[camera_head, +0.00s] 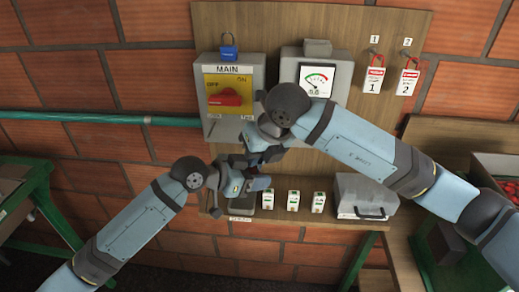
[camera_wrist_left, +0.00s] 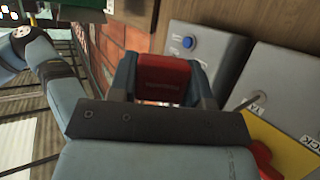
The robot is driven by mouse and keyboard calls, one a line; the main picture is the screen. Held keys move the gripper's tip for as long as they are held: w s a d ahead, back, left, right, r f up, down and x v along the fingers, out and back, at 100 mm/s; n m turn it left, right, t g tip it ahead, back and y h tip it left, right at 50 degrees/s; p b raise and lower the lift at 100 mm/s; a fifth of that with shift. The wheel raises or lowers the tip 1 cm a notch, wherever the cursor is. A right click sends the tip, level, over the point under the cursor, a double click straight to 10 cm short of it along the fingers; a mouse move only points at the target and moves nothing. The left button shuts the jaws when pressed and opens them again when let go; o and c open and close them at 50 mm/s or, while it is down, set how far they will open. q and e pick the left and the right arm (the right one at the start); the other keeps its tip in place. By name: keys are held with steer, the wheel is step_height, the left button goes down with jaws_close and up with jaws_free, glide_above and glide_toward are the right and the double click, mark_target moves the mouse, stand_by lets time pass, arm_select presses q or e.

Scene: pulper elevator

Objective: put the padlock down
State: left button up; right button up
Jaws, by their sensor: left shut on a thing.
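My left gripper (camera_head: 260,183) is in front of the lower part of the board, just above the shelf. In the left wrist view, its two dark blue fingers are shut on a red block-like thing (camera_wrist_left: 165,76), which looks like the padlock. Its shackle cannot be made out, and the padlock is hidden in the head view. My right gripper (camera_head: 258,142) is just above the left one, in front of the MAIN switch box's lower right corner. Its fingers are too small and overlapped to read.
Red-topped tags 1 (camera_head: 374,80) and 2 (camera_head: 407,82) hang at right. The shelf holds several small tags (camera_head: 293,200) and a grey case (camera_head: 366,196). My arms cross closely.

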arm_select(q)
steer(key=o, duration=0.9)
steer(key=shift+d, duration=0.1)
steer(key=shift+o, duration=0.8)
